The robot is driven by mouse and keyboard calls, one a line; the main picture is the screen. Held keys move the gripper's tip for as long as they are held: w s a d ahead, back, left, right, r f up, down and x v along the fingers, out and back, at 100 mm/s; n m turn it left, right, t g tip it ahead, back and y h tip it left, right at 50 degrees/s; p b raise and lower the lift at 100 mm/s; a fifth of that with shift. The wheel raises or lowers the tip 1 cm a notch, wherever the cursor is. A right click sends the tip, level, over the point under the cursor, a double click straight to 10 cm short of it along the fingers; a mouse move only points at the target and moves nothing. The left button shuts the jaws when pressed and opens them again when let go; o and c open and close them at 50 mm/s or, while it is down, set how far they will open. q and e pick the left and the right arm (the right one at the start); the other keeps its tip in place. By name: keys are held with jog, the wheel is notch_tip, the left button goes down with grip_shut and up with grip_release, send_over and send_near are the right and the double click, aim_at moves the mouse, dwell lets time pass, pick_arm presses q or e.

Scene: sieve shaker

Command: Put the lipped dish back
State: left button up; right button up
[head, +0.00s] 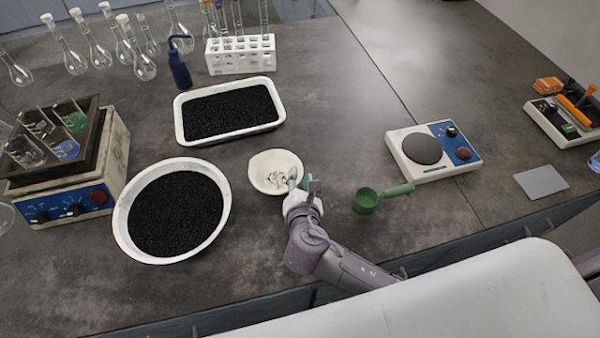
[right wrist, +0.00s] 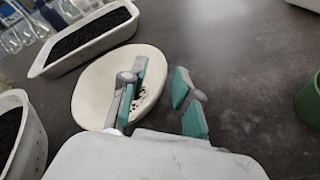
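The lipped dish (head: 262,178) is a small, shallow white bowl on the dark bench, with a few black grains in it. It also shows in the right wrist view (right wrist: 92,92). My right gripper (head: 301,181) is at the dish's right side. In the right wrist view its teal-padded fingers (right wrist: 160,92) are apart, one over the dish's inside and the other outside its rim. The rim lies between them, and I cannot tell whether either finger touches it. My left gripper is not in view.
A round white bowl (head: 124,222) and a rectangular white tray (head: 181,128), both holding black granules, flank the dish. A green scoop (head: 366,202) lies right of my gripper, near a hotplate-like device (head: 435,169). A shaker (head: 75,190) with beakers stands left. Glassware and a white rack (head: 240,55) stand behind.

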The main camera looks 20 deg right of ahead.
jog(key=v, duration=1)
jog(key=shift+f, duration=0.1)
